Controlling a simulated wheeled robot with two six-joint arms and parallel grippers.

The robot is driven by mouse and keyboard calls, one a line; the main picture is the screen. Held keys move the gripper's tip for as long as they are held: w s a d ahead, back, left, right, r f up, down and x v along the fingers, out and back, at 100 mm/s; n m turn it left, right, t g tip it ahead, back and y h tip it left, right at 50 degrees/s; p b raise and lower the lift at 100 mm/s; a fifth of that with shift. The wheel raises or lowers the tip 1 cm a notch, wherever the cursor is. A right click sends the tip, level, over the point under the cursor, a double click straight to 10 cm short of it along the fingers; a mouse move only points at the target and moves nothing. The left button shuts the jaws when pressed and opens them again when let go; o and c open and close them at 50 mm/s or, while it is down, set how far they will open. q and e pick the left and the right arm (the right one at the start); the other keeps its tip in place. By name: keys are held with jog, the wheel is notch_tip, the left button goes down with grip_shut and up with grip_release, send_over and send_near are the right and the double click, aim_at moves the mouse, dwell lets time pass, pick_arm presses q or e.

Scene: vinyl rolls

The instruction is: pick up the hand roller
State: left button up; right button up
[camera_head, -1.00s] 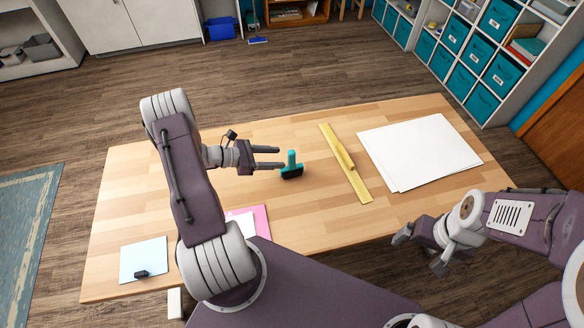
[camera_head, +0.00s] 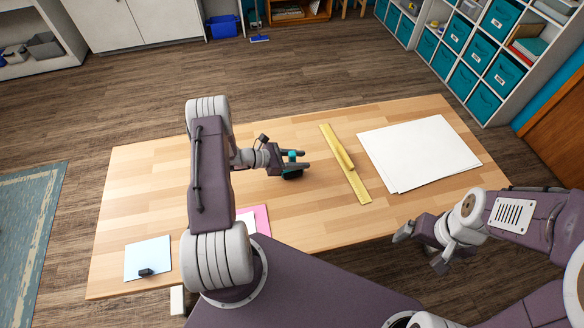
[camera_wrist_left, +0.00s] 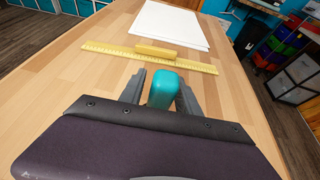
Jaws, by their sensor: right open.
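The hand roller (camera_head: 292,174) stands on the wooden table, with a teal handle upright and a black roller at the bottom. My left gripper (camera_head: 298,163) is around the handle, with one finger on each side of it. In the left wrist view the teal handle (camera_wrist_left: 163,90) stands between the two open fingers (camera_wrist_left: 161,97), with a small gap visible on each side. The roller's lower part is hidden there. My right gripper (camera_head: 421,249) is open and empty in front of the table's right front edge.
A yellow ruler with a grip (camera_head: 345,160) lies just right of the roller. White sheets (camera_head: 420,150) lie further right. A pale blue sheet (camera_head: 148,255) with a small black object (camera_head: 146,272) lies front left, and a pink sheet (camera_head: 261,219) is partly hidden by my left arm.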

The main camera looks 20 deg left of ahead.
pick_arm(q)
grip_shut()
jog(key=shift+r, duration=0.3)
jog(key=r, duration=0.2)
jog(key=d+r, duration=0.1)
jog(key=r, duration=0.1)
jog(key=shift+s+r, duration=0.1)
jog(key=shift+s, duration=0.2)
jog(key=s+d+r+b, duration=0.1)
jog(key=s+d+r, duration=0.5)
jog(key=d, duration=0.2)
jog(key=shift+d+r, duration=0.15)
jog(key=shift+d, duration=0.15)
jog(key=c, duration=0.5)
grip_release()
grip_shut()
